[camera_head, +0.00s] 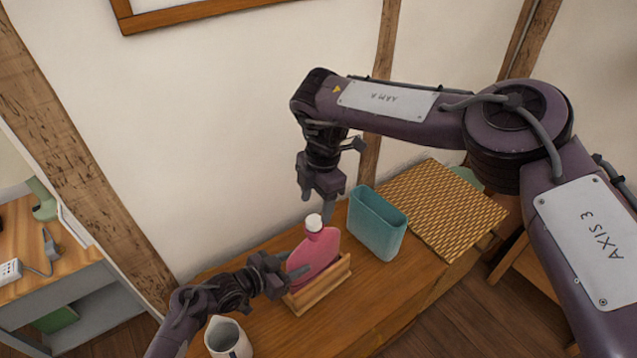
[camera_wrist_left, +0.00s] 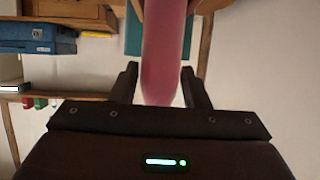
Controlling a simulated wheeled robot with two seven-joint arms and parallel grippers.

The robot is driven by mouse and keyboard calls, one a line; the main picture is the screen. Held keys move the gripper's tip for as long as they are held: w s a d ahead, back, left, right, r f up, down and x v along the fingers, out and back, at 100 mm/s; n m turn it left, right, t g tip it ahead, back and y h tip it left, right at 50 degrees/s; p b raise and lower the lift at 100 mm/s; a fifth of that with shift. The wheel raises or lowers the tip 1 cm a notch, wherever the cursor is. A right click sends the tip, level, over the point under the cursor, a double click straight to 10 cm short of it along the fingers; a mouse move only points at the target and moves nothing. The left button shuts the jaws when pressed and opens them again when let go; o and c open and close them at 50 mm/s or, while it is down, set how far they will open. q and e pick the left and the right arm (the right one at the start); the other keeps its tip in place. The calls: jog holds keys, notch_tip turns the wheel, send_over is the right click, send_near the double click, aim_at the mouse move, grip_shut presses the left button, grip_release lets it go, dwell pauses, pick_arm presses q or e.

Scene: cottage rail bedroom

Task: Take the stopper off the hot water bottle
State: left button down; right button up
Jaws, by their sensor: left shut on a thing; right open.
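The pink hot water bottle (camera_head: 316,252) stands upright in a wooden holder (camera_head: 322,288) on the wooden bench. Its white stopper (camera_head: 314,222) sits on the neck at the top. My left gripper (camera_head: 291,270) is shut on the bottle's body from the left side. In the left wrist view the pink bottle (camera_wrist_left: 163,60) is between the two dark fingers (camera_wrist_left: 160,88). My right gripper (camera_head: 322,205) is open and empty, pointing down just above and beside the stopper. I cannot tell whether a finger touches it.
A teal container (camera_head: 377,225) stands right of the bottle. A woven mat (camera_head: 440,208) lies farther right. A pale jug (camera_head: 228,338) stands at the near left end of the bench (camera_head: 262,328). The wall is close behind.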

aim_at(314, 220)
jog(key=shift+s+a+f, duration=0.1)
jog(key=shift+f, duration=1.05)
jog(key=shift+s+a+f, duration=0.1)
jog(key=shift+f, duration=1.05)
jog(key=c, duration=1.2)
jog(key=n, duration=0.3)
jog(key=shift+r, duration=0.15)
jog(key=shift+r, duration=1)
